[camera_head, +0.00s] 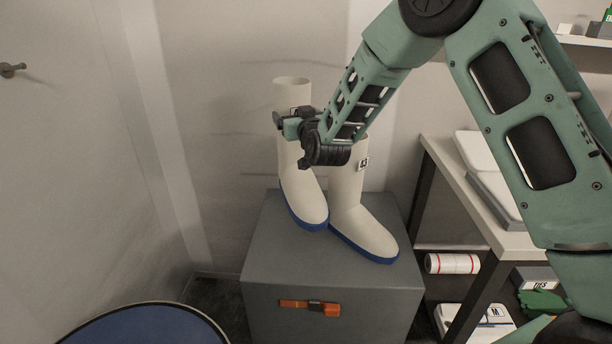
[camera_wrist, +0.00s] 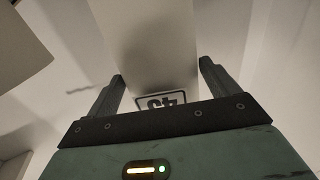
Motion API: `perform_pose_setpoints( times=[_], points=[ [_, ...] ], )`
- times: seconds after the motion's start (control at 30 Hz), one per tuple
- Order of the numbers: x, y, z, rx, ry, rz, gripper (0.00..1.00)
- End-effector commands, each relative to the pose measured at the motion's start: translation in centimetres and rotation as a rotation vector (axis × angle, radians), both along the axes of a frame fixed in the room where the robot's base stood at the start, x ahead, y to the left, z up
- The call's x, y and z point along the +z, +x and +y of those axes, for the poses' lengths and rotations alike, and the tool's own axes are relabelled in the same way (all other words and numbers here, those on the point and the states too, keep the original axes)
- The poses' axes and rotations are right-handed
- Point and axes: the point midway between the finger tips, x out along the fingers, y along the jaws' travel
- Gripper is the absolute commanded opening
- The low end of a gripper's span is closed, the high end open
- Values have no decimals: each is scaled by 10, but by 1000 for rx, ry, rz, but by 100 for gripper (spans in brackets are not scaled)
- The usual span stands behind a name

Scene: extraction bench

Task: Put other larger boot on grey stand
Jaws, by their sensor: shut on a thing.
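Two tall white boots with blue soles appear side by side over the grey stand (camera_head: 270,245). My gripper (camera_head: 290,122) is shut on the upper shaft of the left boot (camera_head: 305,190). That boot is upright with its toe toward the front right; I cannot tell whether its sole touches the stand top. The right boot (camera_head: 348,200) stands upright on the stand, its upper part partly hidden by my wrist. In the wrist view, the held boot (camera_wrist: 150,45) lies between the two fingers, with a size label, seemingly 43, upside down near the palm.
An orange-and-black handle or tag (camera_head: 310,306) is on the stand's front. A shelf bench (camera_head: 470,195) on the right holds pale trays and a white roll (camera_head: 452,264). A blue round-topped object (camera_head: 145,325) is at the bottom left. Walls close off the back and left.

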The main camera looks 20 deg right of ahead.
Motion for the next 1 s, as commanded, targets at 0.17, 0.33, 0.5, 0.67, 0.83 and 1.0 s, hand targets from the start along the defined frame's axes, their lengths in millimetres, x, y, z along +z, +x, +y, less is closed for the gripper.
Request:
perform_pose_setpoints(
  times=[0.17,0.33,0.5,0.67,0.83,1.0],
  points=[
    [-43,0,0,-1,1,0,16],
    [-75,0,0,-1,0,-3,16],
    [-89,1,0,-1,1,-5,16],
    [-97,0,0,-1,1,-5,16],
    [-120,1,0,-2,1,-4,16],
    [-131,1,0,-1,2,-6,16]
  ],
)
